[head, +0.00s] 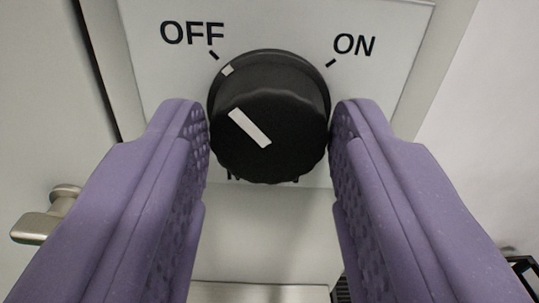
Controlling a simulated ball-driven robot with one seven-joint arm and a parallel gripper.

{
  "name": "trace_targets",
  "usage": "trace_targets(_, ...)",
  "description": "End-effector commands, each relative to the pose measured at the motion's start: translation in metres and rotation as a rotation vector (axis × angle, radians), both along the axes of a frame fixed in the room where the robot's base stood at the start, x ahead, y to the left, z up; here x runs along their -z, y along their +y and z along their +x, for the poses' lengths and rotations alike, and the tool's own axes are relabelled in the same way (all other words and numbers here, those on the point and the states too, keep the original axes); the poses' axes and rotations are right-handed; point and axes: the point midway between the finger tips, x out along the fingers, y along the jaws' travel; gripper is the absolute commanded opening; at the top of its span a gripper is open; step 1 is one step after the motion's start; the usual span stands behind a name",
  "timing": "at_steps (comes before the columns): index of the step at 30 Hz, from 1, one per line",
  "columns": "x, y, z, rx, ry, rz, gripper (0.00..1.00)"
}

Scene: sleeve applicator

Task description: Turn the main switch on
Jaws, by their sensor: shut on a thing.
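The main switch is a round black knob (270,122) on a pale plate (290,22) marked OFF at upper left and ON at upper right. The white bar on its face slants to the upper left, and the white mark on its rim lies by the OFF tick. My gripper (269,130) has purple, textured fingers, one on each side of the knob. It is shut on the knob, with the fingertips at its left and right sides. The lettering below the knob is mostly hidden behind it.
A metal handle (45,217) sticks out from the pale panel at the left. A pale wall (490,130) lies to the right. A dark object (524,272) shows at the lower right edge. A metal strip (260,292) runs along the bottom.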

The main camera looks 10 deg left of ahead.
Motion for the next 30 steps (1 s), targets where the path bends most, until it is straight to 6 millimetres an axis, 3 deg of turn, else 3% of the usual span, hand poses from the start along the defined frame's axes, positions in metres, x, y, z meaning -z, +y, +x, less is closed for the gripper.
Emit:
trace_targets(8,0.0015,-0.0020,0.0004,0.002,0.042,0.169,0.13)
trace_targets(30,0.0014,-0.0039,0.0009,0.001,0.224,0.845,0.13)
